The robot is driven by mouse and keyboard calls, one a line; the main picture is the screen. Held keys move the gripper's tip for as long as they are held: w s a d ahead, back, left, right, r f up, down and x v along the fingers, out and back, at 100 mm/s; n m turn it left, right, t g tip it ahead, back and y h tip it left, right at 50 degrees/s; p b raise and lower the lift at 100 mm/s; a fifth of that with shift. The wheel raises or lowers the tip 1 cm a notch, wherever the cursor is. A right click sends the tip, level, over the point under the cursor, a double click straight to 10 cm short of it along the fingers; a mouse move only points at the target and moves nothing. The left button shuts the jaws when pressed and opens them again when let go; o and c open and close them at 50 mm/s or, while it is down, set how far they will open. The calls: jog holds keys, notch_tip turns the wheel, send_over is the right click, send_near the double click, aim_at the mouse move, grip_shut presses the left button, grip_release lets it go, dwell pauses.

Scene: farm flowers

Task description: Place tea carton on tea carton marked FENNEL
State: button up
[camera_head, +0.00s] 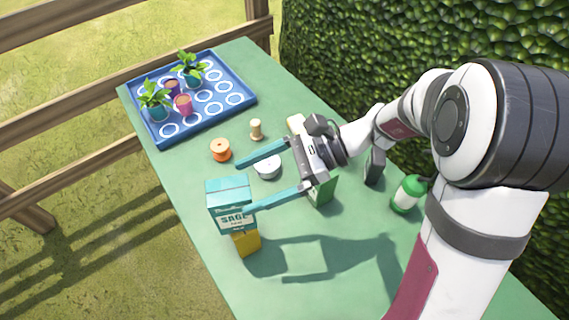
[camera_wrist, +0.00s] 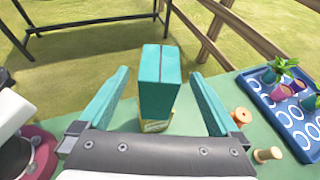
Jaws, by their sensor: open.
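A teal tea carton marked SAGE (camera_head: 231,217) stands upright directly above a yellow carton (camera_head: 246,243), and looks stacked on it. No FENNEL lettering can be read. In the wrist view the teal carton (camera_wrist: 161,80) shows between my fingers, with a little of the yellow carton (camera_wrist: 156,122) below it. My gripper (camera_head: 241,187) is open, its two teal fingers pointing toward the carton. In the head view the lower finger's tip overlaps the teal carton's right edge; I cannot tell whether it touches.
A green box (camera_head: 322,190) lies partly hidden under my gripper. A white round tin (camera_head: 267,167), an orange spool (camera_head: 221,150), a wooden spool (camera_head: 256,129) and a green-white bottle (camera_head: 408,194) stand on the table. A blue tray (camera_head: 240,94) holds potted plants. The front table is clear.

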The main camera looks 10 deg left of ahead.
jog(key=v, duration=0.7)
jog(key=s+d+f+n+t+h, duration=0.1)
jog(key=s+d+n+h, duration=0.3)
jog(key=s, duration=0.4)
jog(key=s+d+f+n+t+h, duration=0.2)
jog(key=s+d+n+t+h, duration=0.1)
jog(key=s+d+h, duration=0.3)
jog(key=shift+s+d+f+n+t+h, duration=0.3)
jog(key=shift+s+f+n+t, duration=0.15)
jog(key=shift+s, duration=0.45)
